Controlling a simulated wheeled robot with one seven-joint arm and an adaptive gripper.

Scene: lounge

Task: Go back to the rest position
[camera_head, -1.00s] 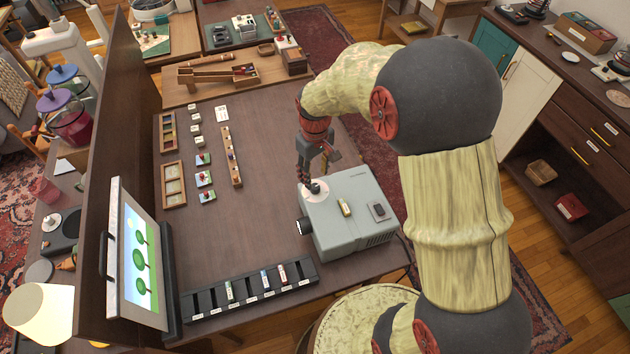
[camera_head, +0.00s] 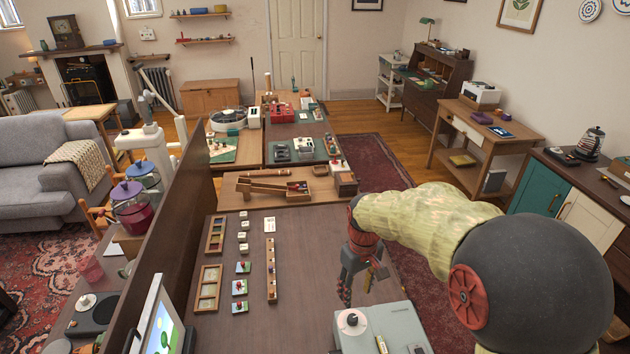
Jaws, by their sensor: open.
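My gripper (camera_head: 357,287) hangs pointing down from my arm at the right of the head view. It is above the brown table (camera_head: 320,262), just behind the grey box-shaped device (camera_head: 400,335) with a white round disc and dark knob (camera_head: 352,321) on its top. The jaws are open with nothing seen between them. The front of the grey device is cut off by the lower picture edge.
Wooden trays (camera_head: 209,288), small picture tiles and a long narrow wooden rack (camera_head: 271,270) lie left of my gripper. A dark upright panel (camera_head: 172,262) borders the table's left side. A screen (camera_head: 158,325) stands at lower left. The table's middle is clear.

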